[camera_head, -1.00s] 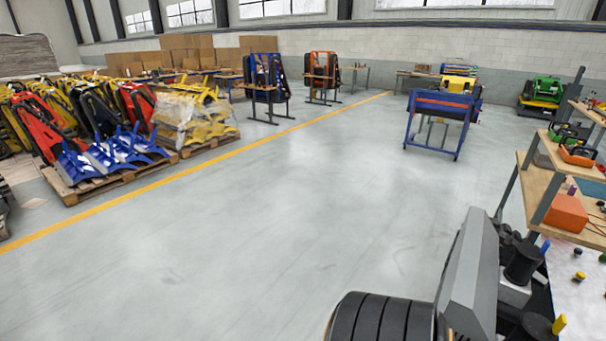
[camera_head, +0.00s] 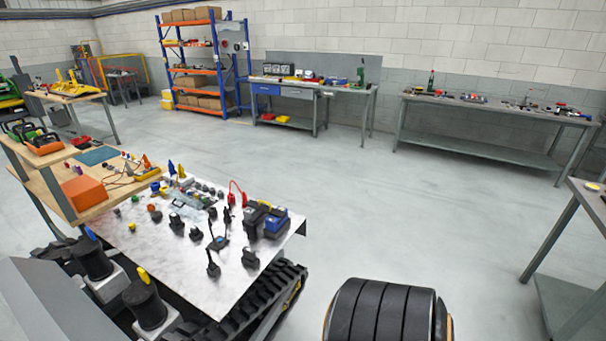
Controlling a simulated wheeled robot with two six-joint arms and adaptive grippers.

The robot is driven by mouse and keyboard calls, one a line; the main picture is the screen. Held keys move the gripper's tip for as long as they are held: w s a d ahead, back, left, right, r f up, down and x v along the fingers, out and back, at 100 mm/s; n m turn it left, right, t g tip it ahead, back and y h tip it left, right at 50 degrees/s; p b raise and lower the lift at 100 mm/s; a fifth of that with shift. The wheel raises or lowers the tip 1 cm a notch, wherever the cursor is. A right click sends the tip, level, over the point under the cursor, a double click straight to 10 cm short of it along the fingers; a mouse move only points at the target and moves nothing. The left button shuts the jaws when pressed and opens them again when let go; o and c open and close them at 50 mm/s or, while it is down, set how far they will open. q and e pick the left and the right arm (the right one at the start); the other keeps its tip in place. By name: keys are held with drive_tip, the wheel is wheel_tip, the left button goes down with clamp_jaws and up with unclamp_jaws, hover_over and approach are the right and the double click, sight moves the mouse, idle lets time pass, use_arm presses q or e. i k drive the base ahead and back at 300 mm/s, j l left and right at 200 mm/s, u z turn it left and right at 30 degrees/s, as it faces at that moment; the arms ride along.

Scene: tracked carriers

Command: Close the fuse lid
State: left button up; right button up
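I cannot make out a fuse lid in this view. A tracked carrier stands at the lower left, with a grey sloped panel (camera_head: 45,305) and a black rubber track (camera_head: 265,305). On it are two black cylindrical parts, one with a blue tip (camera_head: 92,258) and one with a yellow tip (camera_head: 147,305). Neither of my grippers shows. The black ribbed part at the bottom centre looks like part of my own body.
A white-topped table (camera_head: 205,285) with several small black parts and a blue-black box (camera_head: 275,222) borders the carrier. A wooden shelf bench (camera_head: 120,190) stands left. Workbenches (camera_head: 480,105) and an orange-blue rack (camera_head: 200,70) line the wall. Floor at the centre right is clear.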

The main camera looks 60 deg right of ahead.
sight(172, 193)
drive_tip(key=z, duration=1.1)
drive_tip(key=i+j+z, duration=0.15)
drive_tip(key=j, duration=0.15)
drive_tip(key=j+z, duration=0.1)
drive_tip(key=j, duration=0.15)
drive_tip(key=i+j+z, duration=0.15)
drive_tip(key=j, duration=0.15)
